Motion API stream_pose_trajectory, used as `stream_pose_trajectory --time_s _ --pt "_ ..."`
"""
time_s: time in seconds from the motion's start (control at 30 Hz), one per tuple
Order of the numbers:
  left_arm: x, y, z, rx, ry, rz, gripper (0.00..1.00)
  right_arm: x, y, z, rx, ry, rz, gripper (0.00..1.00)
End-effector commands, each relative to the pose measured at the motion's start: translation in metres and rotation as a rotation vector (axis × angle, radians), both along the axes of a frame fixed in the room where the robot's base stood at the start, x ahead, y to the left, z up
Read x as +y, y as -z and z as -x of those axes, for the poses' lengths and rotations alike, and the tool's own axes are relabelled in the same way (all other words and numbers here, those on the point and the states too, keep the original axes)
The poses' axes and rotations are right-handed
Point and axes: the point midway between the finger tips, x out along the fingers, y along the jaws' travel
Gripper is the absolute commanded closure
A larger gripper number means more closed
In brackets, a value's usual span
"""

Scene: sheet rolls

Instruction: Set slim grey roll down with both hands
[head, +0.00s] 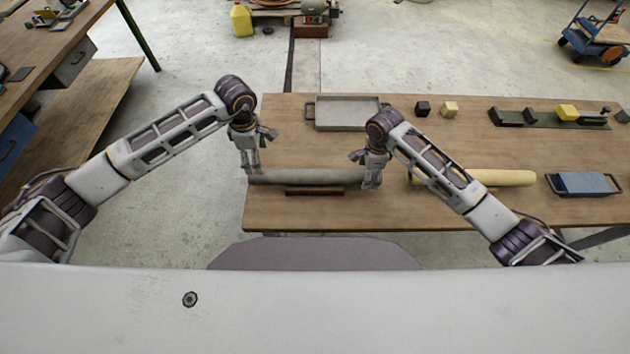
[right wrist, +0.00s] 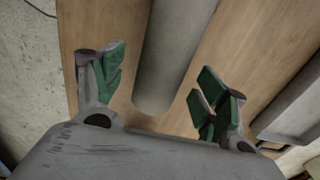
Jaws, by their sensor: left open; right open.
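The slim grey roll (head: 312,177) lies left to right near the front left part of the wooden table. My left gripper (head: 252,171) is open at the roll's left end. My right gripper (head: 371,184) is open at its right end. In the right wrist view the grey roll (right wrist: 165,75) runs between the spread green-padded fingers of my right gripper (right wrist: 160,88), and its near end shows just ahead of the palm. I cannot tell whether either gripper touches it.
A dark reddish bar (head: 314,191) lies in front of the roll. A yellow roll (head: 500,177) and a blue-topped tray (head: 583,184) are to the right. A grey tray (head: 346,113), a black block (head: 422,109) and a pale block (head: 449,109) stand behind.

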Motion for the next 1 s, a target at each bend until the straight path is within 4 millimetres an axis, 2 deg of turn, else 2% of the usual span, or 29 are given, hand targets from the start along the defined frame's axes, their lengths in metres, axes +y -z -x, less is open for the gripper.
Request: stream_pose_trajectory --time_s 0.5,0.7,1.0 --pt "0.000 0.000 0.000 0.000 0.000 0.000 0.27 0.001 -0.075 -0.001 -0.002 -0.001 -0.003 0.27" --pt "0.000 0.000 0.000 0.000 0.000 0.000 0.27 0.001 -0.089 0.000 -0.001 -0.001 -0.001 0.27" --pt "0.000 0.000 0.000 0.000 0.000 0.000 0.27 0.000 -0.092 0.000 0.000 0.000 0.000 0.27"
